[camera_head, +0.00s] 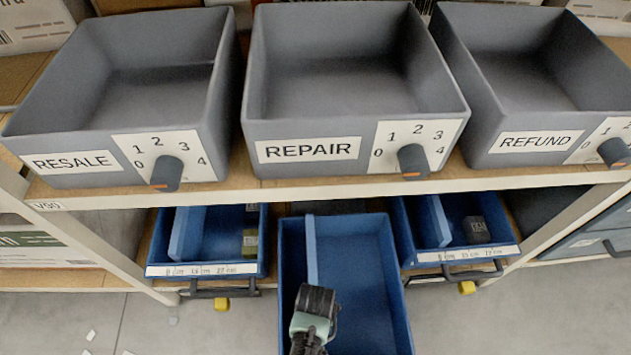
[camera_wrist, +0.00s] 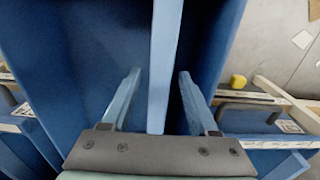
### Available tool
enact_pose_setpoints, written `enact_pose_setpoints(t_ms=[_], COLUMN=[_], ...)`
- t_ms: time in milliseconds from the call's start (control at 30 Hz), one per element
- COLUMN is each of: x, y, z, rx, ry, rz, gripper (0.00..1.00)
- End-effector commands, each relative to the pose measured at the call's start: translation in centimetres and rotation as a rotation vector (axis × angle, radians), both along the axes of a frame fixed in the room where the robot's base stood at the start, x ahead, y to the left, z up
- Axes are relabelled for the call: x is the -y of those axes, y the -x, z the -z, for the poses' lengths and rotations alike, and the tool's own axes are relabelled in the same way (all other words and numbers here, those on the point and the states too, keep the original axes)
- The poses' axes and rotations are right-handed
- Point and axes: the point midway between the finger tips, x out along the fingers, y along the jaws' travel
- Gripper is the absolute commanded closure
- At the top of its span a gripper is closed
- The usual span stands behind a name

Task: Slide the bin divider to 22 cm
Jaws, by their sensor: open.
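The middle blue bin (camera_head: 394,272) is pulled out from the lower shelf, and its front runs out of the head view. Its light-blue divider (camera_head: 311,250) stands upright left of the bin's middle. My gripper (camera_head: 316,292) is over the bin at the divider's near part. In the wrist view my gripper (camera_wrist: 159,75) is open, with one finger on each side of the divider (camera_wrist: 162,60). A gap shows between each finger and the divider. No scale shows on the middle bin.
Blue bins with dividers and cm scales stand at left (camera_head: 262,240) and right (camera_head: 400,235), pushed in. Above, grey bins labelled RESALE (camera_head: 75,162), REPAIR (camera_head: 308,149) and REFUND (camera_head: 535,141) with dials overhang the lower shelf. The floor in front is mostly clear.

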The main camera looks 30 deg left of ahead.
Motion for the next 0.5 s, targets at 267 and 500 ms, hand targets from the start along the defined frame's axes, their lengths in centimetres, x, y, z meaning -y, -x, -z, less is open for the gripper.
enact_pose_setpoints(t_ms=[267,500], x=[0.00,0.00], y=[-0.02,-0.02], z=[-0.04,-0.05], rx=[0.000,0.000], ry=[0.000,0.000], rz=[0.000,0.000], gripper=[0.53,0.96])
